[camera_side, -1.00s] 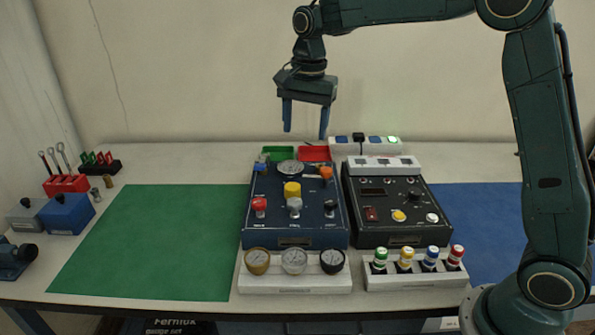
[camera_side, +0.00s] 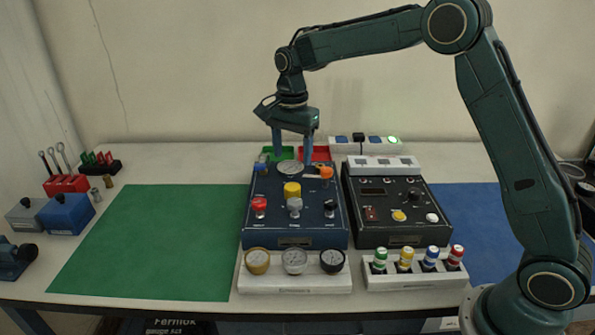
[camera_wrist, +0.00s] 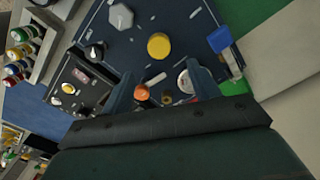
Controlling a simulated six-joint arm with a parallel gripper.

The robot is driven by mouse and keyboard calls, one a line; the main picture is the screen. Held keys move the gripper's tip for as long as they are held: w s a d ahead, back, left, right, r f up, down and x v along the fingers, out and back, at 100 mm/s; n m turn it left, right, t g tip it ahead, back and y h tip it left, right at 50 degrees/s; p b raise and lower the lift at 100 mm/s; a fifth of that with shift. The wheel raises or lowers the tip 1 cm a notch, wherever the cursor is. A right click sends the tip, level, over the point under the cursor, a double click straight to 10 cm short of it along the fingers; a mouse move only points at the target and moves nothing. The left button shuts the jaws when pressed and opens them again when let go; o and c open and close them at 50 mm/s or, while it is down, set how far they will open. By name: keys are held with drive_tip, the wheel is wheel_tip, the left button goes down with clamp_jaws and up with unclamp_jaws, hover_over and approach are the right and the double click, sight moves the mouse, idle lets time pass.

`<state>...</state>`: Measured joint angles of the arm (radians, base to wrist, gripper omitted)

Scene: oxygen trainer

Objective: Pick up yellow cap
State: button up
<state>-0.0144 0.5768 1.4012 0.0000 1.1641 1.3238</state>
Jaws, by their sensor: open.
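The yellow cap (camera_side: 292,189) stands on the middle of the dark blue panel box (camera_side: 262,218). In the wrist view the cap (camera_wrist: 159,46) is a round yellow disc, fully in sight. My gripper (camera_side: 293,161) is open and empty, above the back part of the panel. The cap is nearer the front than the fingertips, apart from them. In the wrist view, the gripper (camera_wrist: 162,86) has an orange knob and a gauge between or near its fingers, and the cap lies beyond the fingertips.
A red knob (camera_side: 259,204), a grey knob (camera_side: 295,204) and a black knob (camera_side: 330,207) stand in front of the cap. An orange knob (camera_side: 325,172) and gauge (camera_side: 290,168) are behind it. A black control box (camera_side: 385,225) is at right. The green mat (camera_side: 150,240) is clear.

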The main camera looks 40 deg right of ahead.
hover_over(293, 185)
drive_tip(key=shift+f, duration=2.35)
drive_tip(key=shift+f, duration=2.6)
drive_tip(key=shift+c, duration=0.2)
drive_tip(key=c, duration=1)
